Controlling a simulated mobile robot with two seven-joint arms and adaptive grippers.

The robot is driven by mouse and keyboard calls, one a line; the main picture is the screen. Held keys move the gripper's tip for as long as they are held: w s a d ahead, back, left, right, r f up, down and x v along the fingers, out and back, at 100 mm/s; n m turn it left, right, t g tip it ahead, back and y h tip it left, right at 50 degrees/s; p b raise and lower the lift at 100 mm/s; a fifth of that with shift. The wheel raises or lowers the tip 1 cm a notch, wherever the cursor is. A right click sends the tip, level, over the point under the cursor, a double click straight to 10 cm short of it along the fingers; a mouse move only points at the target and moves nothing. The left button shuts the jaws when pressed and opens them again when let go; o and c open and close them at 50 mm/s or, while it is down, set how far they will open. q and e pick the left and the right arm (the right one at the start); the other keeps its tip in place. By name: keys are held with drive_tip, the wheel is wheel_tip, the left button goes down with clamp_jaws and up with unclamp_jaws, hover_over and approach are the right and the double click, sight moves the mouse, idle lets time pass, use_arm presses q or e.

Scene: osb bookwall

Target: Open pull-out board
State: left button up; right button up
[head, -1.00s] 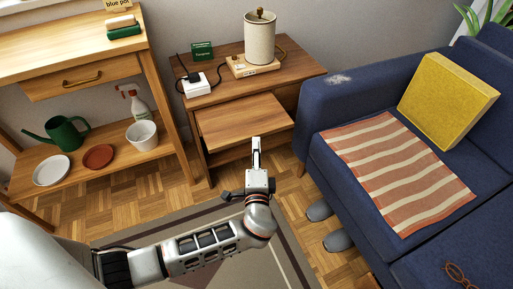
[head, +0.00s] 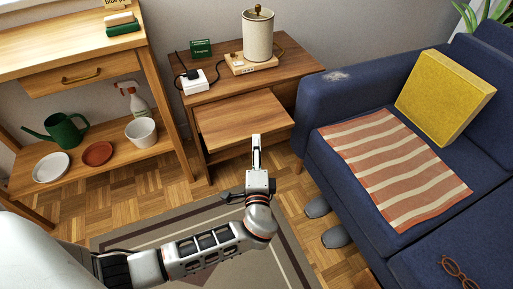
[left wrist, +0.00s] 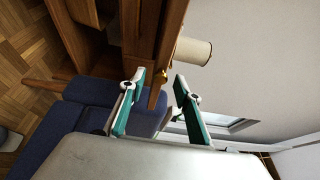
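The pull-out board (head: 240,117) is a flat wooden panel standing out from the front of the wooden side table (head: 300,69), just below its top. My left gripper (head: 256,142) is at the board's front edge, right of its middle. In the left wrist view the two green-and-grey fingers (left wrist: 161,80) stand apart. The wooden edge of the board (left wrist: 155,96) and a small brass knob (left wrist: 163,76) show between the fingertips. I cannot tell whether the fingers touch them. My right gripper is in neither view.
A blue sofa (head: 340,100) stands close on the right, with grey slippers (head: 335,237) on the floor before it. A wooden console (head: 75,45) stands left. The side table bears a lamp (head: 258,35), power strip (head: 194,82) and green box (head: 201,48). A rug (head: 195,215) lies in front.

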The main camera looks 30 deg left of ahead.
use_arm(q)
drive_tip(key=shift+o, duration=0.8)
wheel_tip(320, 180, up, 6)
drive_tip(key=shift+w+r, duration=0.2)
drive_tip(key=shift+w, duration=0.05)
drive_tip(key=o, duration=1.1)
wheel_tip(320, 180, up, 4)
drive_tip(key=shift+a+r, duration=0.1)
drive_tip(key=shift+a, duration=0.05)
drive_tip(key=shift+c, duration=0.2)
drive_tip(key=shift+s+r, duration=0.2)
drive_tip(key=shift+r, duration=0.2)
drive_tip(key=c, duration=1.1)
drive_tip(key=shift+f, duration=0.45)
drive_tip(key=shift+c, duration=0.6)
drive_tip(key=shift+f, duration=0.1)
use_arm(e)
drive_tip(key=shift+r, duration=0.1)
use_arm(q)
drive_tip(key=shift+f, duration=0.1)
